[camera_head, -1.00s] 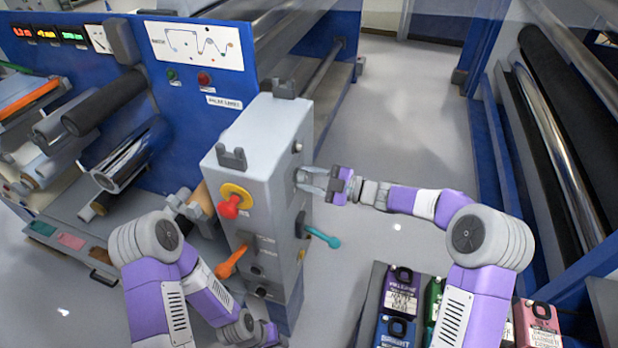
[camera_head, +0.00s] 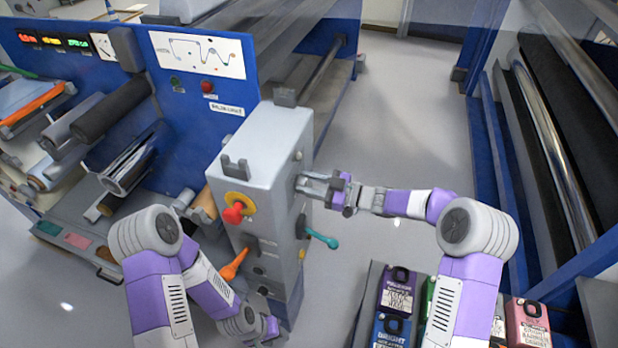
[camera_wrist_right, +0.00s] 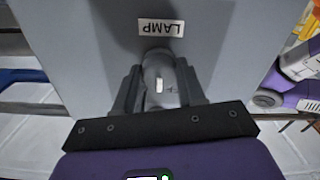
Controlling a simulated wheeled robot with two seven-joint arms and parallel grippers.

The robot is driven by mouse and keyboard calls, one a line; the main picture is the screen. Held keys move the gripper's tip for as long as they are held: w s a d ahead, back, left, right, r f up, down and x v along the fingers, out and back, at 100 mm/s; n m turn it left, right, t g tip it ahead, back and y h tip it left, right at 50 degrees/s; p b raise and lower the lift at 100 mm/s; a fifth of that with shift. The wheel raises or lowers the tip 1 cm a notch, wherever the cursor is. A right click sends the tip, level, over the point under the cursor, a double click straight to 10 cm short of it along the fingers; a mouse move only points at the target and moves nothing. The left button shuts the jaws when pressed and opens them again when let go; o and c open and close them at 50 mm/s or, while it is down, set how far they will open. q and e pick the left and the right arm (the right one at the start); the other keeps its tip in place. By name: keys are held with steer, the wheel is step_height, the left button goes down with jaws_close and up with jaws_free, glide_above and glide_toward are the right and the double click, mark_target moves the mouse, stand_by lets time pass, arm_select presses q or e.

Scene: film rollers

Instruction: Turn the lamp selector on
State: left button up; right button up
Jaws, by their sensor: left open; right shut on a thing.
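The lamp selector (camera_wrist_right: 160,82) is a grey round knob with a white mark on the grey control cabinet (camera_head: 262,150). A LAMP label (camera_wrist_right: 161,27) sits beside it in the right wrist view. My right gripper (camera_wrist_right: 158,92) has a finger on each side of the knob and is shut on it. In the head view this gripper (camera_head: 306,187) meets the cabinet's right face and hides most of the knob. My left gripper (camera_head: 268,328) is low in front of the cabinet, apart from the selector; its fingers are hard to make out.
The cabinet also carries a red knob (camera_head: 234,213) on a yellow plate, an orange lever (camera_head: 234,264) and a teal lever (camera_head: 322,238). Labelled boxes (camera_head: 397,290) stand at the lower right. A blue roller machine (camera_head: 200,140) is behind.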

steer(key=m+p, duration=0.2)
steer(key=m, duration=0.1)
steer(key=shift+r, duration=0.1)
steer(key=shift+m+p, duration=0.55)
steer(key=shift+m, duration=0.85)
steer(key=o, duration=1.1)
steer(key=shift+c, duration=0.2)
steer(key=b+v, duration=0.1)
steer(key=v, duration=0.6)
steer(key=shift+d, duration=0.3)
